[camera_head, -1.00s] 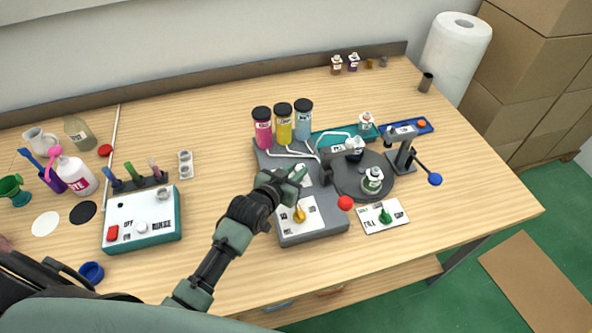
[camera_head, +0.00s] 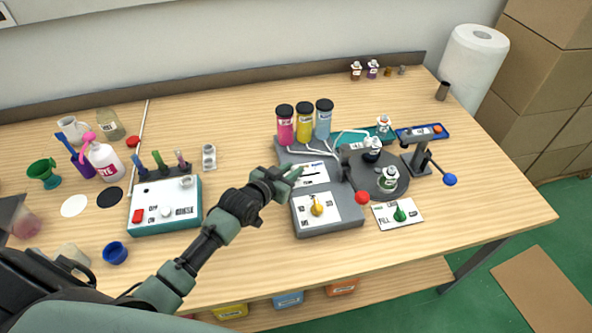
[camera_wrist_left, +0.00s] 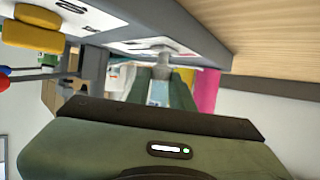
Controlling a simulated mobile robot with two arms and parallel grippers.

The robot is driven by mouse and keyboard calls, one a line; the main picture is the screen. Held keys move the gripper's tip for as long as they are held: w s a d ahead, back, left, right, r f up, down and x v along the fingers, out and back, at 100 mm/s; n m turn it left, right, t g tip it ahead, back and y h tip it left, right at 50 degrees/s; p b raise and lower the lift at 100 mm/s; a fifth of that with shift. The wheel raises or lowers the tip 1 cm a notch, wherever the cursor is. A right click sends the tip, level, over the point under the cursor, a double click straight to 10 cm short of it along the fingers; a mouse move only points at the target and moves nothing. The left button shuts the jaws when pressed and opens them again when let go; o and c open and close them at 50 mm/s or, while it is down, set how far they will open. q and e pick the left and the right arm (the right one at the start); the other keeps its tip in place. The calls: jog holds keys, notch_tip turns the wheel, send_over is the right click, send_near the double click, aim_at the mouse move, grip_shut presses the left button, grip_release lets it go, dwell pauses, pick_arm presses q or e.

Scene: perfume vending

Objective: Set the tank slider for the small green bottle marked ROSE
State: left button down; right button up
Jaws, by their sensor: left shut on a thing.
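The tank slider's white panel (camera_head: 316,176) lies on the grey machine (camera_head: 338,218), below the pink, yellow and blue tanks. My left gripper (camera_head: 294,174) is at the panel's left end, shut on the slider knob. In the left wrist view a grey knob stem (camera_wrist_left: 165,50) comes down from the panel to between the green fingers (camera_wrist_left: 160,88). The fingers mostly hide the knob. A small green-and-white bottle (camera_head: 389,181) stands on the dark turntable (camera_head: 365,183); its label is too small to read. My right gripper is not in view.
A red-ball lever (camera_head: 362,198) stands right of the panel, and a yellow knob (camera_head: 317,208) sits in front of it. A green knob (camera_head: 400,215) is on the FILL card. The teal rinse box (camera_head: 165,222) stands to the left, with bare table between.

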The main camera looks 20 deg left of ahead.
pick_arm(q)
jog(key=shift+a+f, duration=0.1)
jog(key=shift+f, duration=0.05)
jog(key=c, duration=1.5)
grip_release()
jog(key=shift+o, duration=1.3)
jog(key=shift+a, duration=0.15)
jog(key=shift+s, duration=0.15)
jog(key=b+v, duration=0.1)
jog(key=v, duration=0.6)
jog(key=shift+s, duration=0.25)
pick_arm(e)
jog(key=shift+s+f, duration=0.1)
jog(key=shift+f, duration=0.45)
